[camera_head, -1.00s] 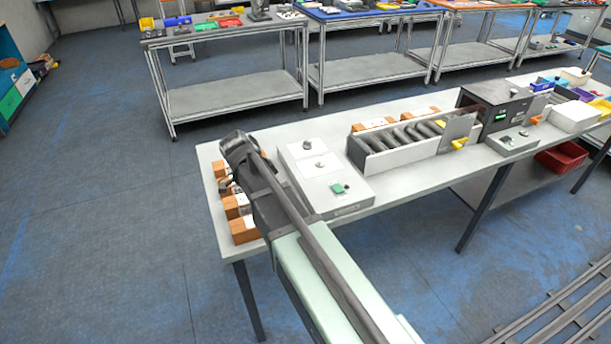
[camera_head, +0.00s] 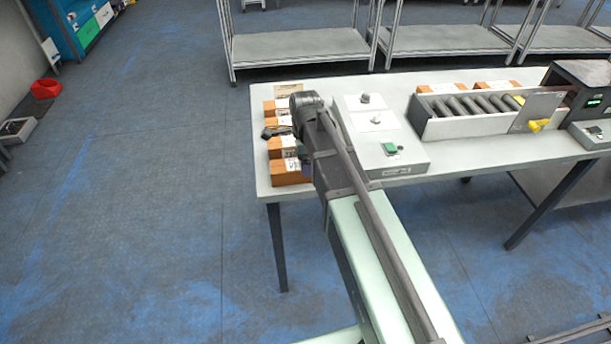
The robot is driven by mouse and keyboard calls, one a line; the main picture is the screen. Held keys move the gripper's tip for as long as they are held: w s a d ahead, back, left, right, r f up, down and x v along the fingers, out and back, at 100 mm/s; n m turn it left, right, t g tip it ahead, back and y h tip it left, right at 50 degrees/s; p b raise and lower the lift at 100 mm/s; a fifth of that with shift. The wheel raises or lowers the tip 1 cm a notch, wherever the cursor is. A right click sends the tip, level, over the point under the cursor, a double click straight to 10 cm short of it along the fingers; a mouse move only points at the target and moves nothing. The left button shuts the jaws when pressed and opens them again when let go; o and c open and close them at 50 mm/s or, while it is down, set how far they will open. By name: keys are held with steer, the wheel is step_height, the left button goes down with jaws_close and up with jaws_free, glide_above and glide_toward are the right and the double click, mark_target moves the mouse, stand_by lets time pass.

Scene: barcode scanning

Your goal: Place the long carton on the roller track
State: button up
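Several orange-brown cartons with white labels stand in a column at the table's left end, among them a front carton (camera_head: 291,174), a middle carton (camera_head: 280,147) and a back carton (camera_head: 283,108). I cannot tell which is the long carton. The roller track (camera_head: 470,106), dark rollers between pale side walls, is on the table right of centre. Its visible rollers are bare. My gripper (camera_head: 271,132) shows as a small dark shape over the carton column, left of my arm's wrist. Its fingers are too small and partly hidden to tell their state, and my arm covers part of the cartons.
A pale box with knobs and a green button (camera_head: 390,149) stands between the cartons and the roller track. Two more cartons (camera_head: 438,88) (camera_head: 495,87) lie behind the track. A dark scanner housing (camera_head: 582,88) stands at the track's right end. Bare tabletop runs along the front edge.

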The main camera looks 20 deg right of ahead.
step_height(320, 180, down, 4)
steer(key=shift+b, duration=1.25)
steer(key=shift+r, duration=0.25)
steer(key=shift+p, duration=0.3)
steer(key=c, duration=1.4)
